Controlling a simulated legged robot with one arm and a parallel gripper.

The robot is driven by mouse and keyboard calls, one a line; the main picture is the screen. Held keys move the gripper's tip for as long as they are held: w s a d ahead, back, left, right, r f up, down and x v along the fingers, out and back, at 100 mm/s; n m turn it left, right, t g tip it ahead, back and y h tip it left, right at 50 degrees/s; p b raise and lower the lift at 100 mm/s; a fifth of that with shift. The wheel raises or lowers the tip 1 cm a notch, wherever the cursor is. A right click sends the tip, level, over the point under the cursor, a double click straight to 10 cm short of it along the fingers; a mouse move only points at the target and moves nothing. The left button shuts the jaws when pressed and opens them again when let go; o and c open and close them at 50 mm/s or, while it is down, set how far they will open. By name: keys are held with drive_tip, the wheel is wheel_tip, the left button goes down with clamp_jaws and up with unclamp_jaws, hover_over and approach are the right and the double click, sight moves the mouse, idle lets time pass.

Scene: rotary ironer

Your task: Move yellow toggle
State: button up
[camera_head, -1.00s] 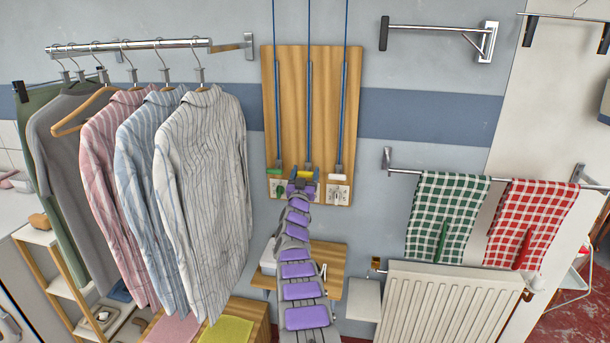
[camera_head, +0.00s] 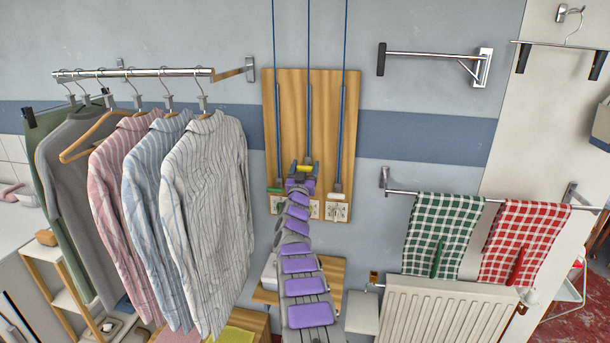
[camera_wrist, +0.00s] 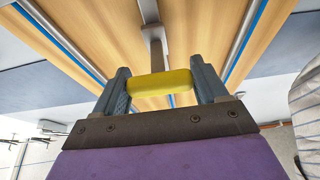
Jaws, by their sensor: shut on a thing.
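The yellow toggle (camera_wrist: 160,83) sits between the two fingers of my gripper (camera_wrist: 162,86) in the wrist view, and the fingers are shut on it from both sides. A grey stem rises from the toggle's middle. In the head view my gripper (camera_head: 304,174) is in front of the lower middle of the wooden board (camera_head: 290,110), with the yellow toggle (camera_head: 304,168) just showing at its tip. A green toggle (camera_head: 275,190) hangs to the left and a white toggle (camera_head: 335,195) to the right, each on a blue cord with a rod.
Shirts hang on a rail (camera_head: 140,73) at the left. A green checked cloth (camera_head: 440,230) and a red checked cloth (camera_head: 525,240) hang at the right above a radiator (camera_head: 450,305). A small wooden shelf (camera_head: 333,275) is below the board.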

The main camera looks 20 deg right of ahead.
sight(304, 166)
wheel_tip(304, 166, up, 25)
drive_tip(key=p, duration=1.9)
drive_tip(key=shift+f, duration=0.15)
drive_tip(key=shift+a, duration=0.1)
drive_tip(key=o, duration=1.4)
drive_tip(key=shift+w, duration=0.1)
drive_tip(key=shift+f, duration=0.15)
